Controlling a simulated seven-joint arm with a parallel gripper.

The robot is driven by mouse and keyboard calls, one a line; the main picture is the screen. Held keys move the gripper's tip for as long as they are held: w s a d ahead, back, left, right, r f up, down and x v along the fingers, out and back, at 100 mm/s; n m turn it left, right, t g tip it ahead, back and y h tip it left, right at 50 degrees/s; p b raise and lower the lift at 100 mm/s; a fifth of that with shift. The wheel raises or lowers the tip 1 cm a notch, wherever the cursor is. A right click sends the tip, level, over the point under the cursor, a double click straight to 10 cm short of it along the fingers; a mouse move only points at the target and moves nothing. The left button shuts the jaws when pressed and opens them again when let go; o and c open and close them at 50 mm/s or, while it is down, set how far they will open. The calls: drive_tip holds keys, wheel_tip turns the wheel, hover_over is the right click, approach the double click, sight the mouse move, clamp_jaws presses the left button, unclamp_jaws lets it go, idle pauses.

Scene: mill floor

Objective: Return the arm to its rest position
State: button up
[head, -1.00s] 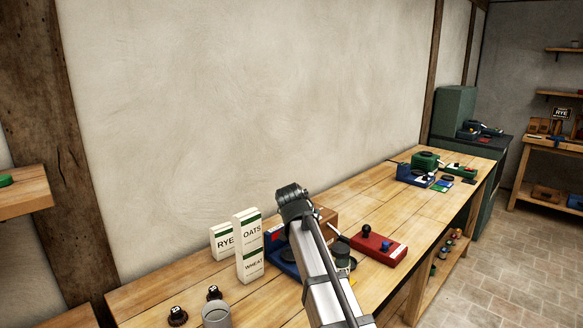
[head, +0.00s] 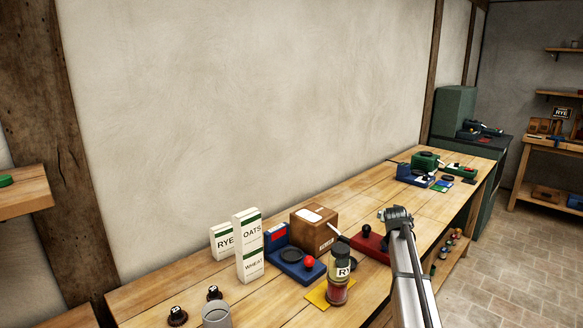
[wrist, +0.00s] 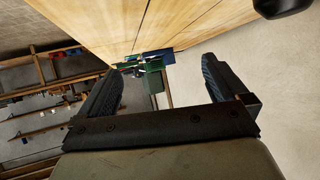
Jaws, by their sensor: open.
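My gripper (wrist: 161,64) shows in the wrist view with its two dark fingers wide apart and nothing between them. The wrist view is turned over; past the fingers lie the bench top and the green and blue equipment at its far end. In the head view my arm rises from the lower right edge, in front of the bench. A glass jar (head: 339,277) with a dark lid and a label stands upright on a yellow mat (head: 317,294), clear of my arm.
The bench middle beyond is clear.

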drive_tip(key=s+d+f+m+h, duration=0.1)
drive_tip(key=s+d+f, duration=0.1)
drive_tip(key=d+f, duration=0.5)
drive_tip(key=s+d+f+m, duration=0.1)
drive_tip(key=s+d+f, duration=0.1)
drive_tip(key=d, duration=0.8)
drive_tip(key=s+d+f+m+h, duration=0.1)
drive_tip(key=s+d+f, duration=0.1)
drive_tip(key=d+f, duration=0.5)
drive_tip(key=s+a+f+n+g+y, duration=0.2)
drive_tip(key=s+a+f+g+y, duration=0.15)
drive_tip(key=s+a+f, duration=1)
drive_tip(key=s+a+f+n+g+y, duration=0.2)
drive_tip(key=s+a+f+g, duration=0.3)
drive_tip(key=s+a+f, duration=0.9)
drive_tip(key=s+a+f+n+g, duration=0.1)
drive_tip(key=s+a+f+g, duration=0.1)
drive_tip(key=s+a+f, duration=0.5)
drive_tip(key=s+a+f+n+g, duration=0.15)
drive_tip(key=s+a+f, duration=0.3)
drive_tip(key=s, duration=0.45)
drive_tip(key=s+a+g, duration=0.3)
drive_tip(key=s, duration=0.7)
drive_tip(key=s+a+n+g, duration=0.1)
drive_tip(key=s+a+g, duration=0.1)
drive_tip(key=s, duration=0.9)
drive_tip(key=shift+a+r+g+y, duration=0.4)
drive_tip(key=shift+a+r+y, duration=0.05)
drive_tip(key=shift+a, duration=0.15)
drive_tip(key=shift+n, duration=0.25)
